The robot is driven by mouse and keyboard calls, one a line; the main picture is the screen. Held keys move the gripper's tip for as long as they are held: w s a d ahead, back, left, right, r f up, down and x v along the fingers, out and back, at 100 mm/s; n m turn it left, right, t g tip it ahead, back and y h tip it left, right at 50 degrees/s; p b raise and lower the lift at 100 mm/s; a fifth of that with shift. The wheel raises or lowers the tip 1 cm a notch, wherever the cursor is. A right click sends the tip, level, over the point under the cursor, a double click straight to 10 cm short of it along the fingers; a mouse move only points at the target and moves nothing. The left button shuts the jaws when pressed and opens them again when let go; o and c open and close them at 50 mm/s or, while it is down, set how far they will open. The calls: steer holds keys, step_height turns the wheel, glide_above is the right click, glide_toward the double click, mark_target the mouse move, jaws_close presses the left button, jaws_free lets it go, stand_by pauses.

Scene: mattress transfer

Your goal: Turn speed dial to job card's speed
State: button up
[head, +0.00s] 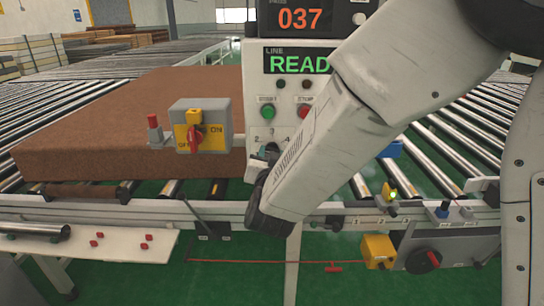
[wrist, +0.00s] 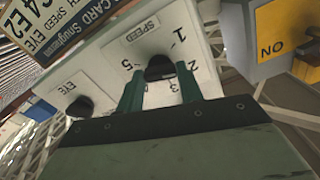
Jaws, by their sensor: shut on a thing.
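The speed dial's black knob (wrist: 160,66) sits on a white panel under a SPEED label, with numbers around it. My gripper (wrist: 161,76) is shut on this knob, one green finger on each side. The knob's pointer is hidden, so I cannot tell its setting. The job card (wrist: 62,22) shows in the wrist view's upper left, tilted and cut off; its lower line seems to read C4 E2 under SPEED and EYE. In the head view the dial (head: 268,150) is partly visible on the control post, while my arm covers much of it.
A second black knob labelled EYE (wrist: 80,106) is beside the speed dial. A yellow and grey switch box with a red handle (head: 195,137) stands left of the post. Green and red buttons (head: 268,112) are above the dial. A brown mattress (head: 110,120) lies on the rollers behind.

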steer(key=m, duration=2.6)
steer(key=shift+m, duration=0.4)
steer(key=o, duration=1)
steer(key=s, duration=0.8)
steer(key=shift+a, duration=0.15)
